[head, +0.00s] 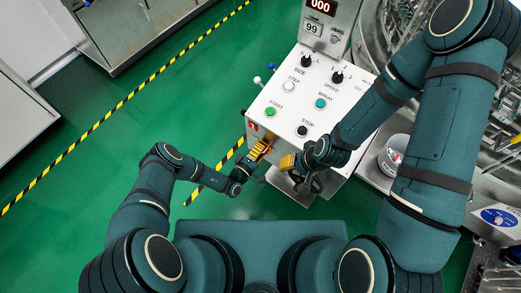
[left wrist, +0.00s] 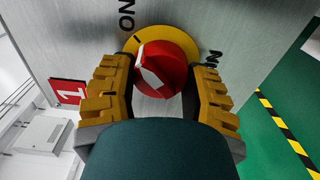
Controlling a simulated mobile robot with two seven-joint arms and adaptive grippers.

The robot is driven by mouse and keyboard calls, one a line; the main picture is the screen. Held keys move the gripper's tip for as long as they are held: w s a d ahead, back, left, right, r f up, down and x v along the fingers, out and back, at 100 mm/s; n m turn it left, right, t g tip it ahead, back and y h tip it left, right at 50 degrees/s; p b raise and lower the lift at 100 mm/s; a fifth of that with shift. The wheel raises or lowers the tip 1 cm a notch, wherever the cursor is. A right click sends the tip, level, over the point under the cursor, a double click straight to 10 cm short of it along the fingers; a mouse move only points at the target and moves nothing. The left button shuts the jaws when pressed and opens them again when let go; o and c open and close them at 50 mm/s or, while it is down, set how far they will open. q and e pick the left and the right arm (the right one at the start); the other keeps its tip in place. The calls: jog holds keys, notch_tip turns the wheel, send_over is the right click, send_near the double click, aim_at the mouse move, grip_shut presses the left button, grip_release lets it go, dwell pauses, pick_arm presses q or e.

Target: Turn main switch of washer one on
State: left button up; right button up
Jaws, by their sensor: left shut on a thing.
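The main switch is a red rotary knob (left wrist: 172,62) with a white pointer mark on a yellow round plate (left wrist: 184,33), on the grey front panel of the washer. The word ON stands beside the plate at the upper left; other lettering at the right is partly hidden. A red label (left wrist: 68,92) with a white 1 is left of it. My left gripper (left wrist: 160,82) is shut on the knob, one orange finger on each side. In the head view my left gripper (head: 258,151) is at the panel's front face, and the knob is hidden. My right gripper (head: 293,164) hangs beside the panel's front edge, its jaw opening unclear.
The panel's white top (head: 305,105) carries a green START button (head: 270,111), a black STOP button (head: 302,130), a blue-green SPRAY button (head: 320,103) and dials. Green floor is clear at the left.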

pick_arm(q)
jog(key=shift+w+a, duration=0.1)
jog(key=shift+w, duration=0.05)
jog(key=o, duration=1.3)
jog(key=shift+c, duration=0.2)
jog(key=v, duration=1.2)
